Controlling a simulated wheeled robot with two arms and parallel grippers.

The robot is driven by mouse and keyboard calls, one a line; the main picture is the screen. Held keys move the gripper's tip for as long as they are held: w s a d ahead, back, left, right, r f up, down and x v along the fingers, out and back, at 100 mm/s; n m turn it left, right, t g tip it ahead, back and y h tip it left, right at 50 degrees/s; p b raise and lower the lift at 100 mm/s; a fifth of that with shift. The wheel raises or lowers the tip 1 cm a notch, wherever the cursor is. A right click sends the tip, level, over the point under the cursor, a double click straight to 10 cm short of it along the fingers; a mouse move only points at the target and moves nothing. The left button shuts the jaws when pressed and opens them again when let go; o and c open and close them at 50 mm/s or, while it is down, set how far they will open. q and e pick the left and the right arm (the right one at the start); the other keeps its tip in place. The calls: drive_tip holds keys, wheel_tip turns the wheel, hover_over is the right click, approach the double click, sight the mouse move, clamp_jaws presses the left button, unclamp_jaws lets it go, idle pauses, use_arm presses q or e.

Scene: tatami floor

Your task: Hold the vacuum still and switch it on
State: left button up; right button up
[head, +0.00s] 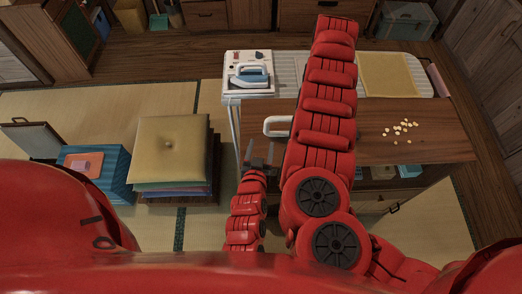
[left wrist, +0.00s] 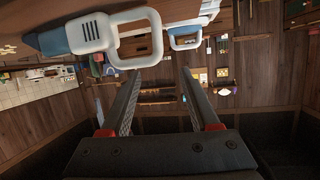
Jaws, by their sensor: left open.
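The vacuum shows in the head view only as a white loop handle (head: 267,126) at the table's left edge; my red arm hides the rest. In the left wrist view the vacuum (left wrist: 90,33) is a blue and white body with dark vent slots and a white loop handle, across the upper left. I cannot make out its switch. My left gripper (head: 260,158) is open and empty, just below and left of the handle in the head view. Its two fingers (left wrist: 160,85) point towards the space below the handle, apart from it. My right gripper is not in view.
The wooden table (head: 440,140) bears scattered pale bits (head: 400,130). Behind it, a blue-white iron (head: 250,76) rests at the left end of a ironing board (head: 288,72). Stacked cushions (head: 172,148) and a blue box (head: 112,165) stand left. Tatami between is open.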

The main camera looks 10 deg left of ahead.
sight(268, 121)
use_arm(q)
drive_tip(key=shift+g, duration=0.3)
drive_tip(key=x, duration=0.5)
drive_tip(key=f+x, duration=0.1)
drive_tip(key=x, duration=1.1)
drive_tip(key=shift+s+f, duration=0.2)
drive_tip(key=shift+f, duration=0.05)
drive_tip(key=shift+d, duration=0.1)
drive_tip(key=shift+c, duration=0.4)
clamp_jaws()
